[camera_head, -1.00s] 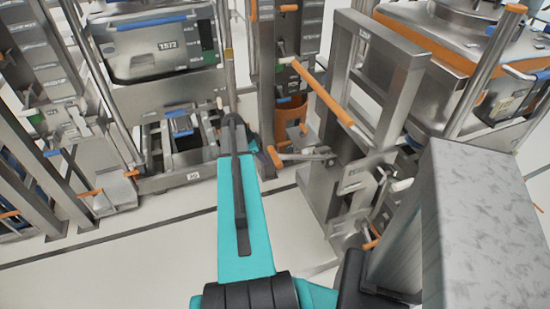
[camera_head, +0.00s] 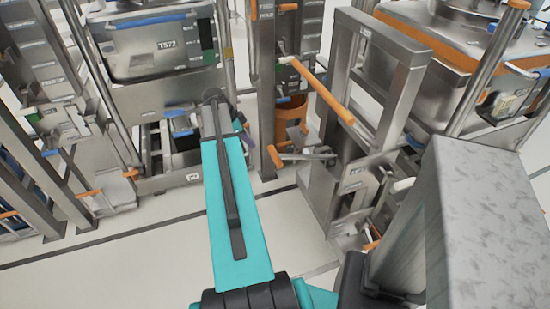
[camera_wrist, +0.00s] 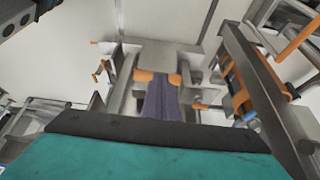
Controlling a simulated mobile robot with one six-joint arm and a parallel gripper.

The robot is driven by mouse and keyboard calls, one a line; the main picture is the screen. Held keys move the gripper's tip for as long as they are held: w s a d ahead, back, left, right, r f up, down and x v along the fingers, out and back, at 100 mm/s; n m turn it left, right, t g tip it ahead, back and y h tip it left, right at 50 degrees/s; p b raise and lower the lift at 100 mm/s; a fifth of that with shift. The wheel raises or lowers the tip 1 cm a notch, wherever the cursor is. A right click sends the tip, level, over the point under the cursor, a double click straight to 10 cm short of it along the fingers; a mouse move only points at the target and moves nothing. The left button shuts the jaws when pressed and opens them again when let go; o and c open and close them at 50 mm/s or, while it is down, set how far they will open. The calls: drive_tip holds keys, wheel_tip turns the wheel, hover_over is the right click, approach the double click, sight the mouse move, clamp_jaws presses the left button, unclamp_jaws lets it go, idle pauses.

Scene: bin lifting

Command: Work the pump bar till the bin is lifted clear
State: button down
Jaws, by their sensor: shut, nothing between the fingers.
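A steel bin with a printed label (camera_head: 158,45) is at the upper left in the head view, over a steel frame. A long orange bar (camera_head: 322,90) slants from the central post, and a shorter orange-ended lever (camera_head: 274,156) sits below it. I cannot tell which is the pump bar. In the wrist view my gripper (camera_wrist: 163,87) is shut and empty, its dark fingers crossing in front of an orange bar (camera_wrist: 144,76). Whether they touch it is not clear.
A central steel post (camera_head: 265,90) and a tall steel frame (camera_head: 405,85) stand close right of my arm. Another steel vessel (camera_head: 440,40) with an orange rim is at the upper right. A narrow rack (camera_head: 55,75) stands at far left. Pale floor (camera_head: 130,250) is open at the lower left.

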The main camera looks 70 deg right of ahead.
drive_tip(key=shift+w+a+r, duration=0.15)
drive_tip(key=shift+w+r, duration=0.05)
drive_tip(key=shift+r, duration=0.4)
idle(0.6)
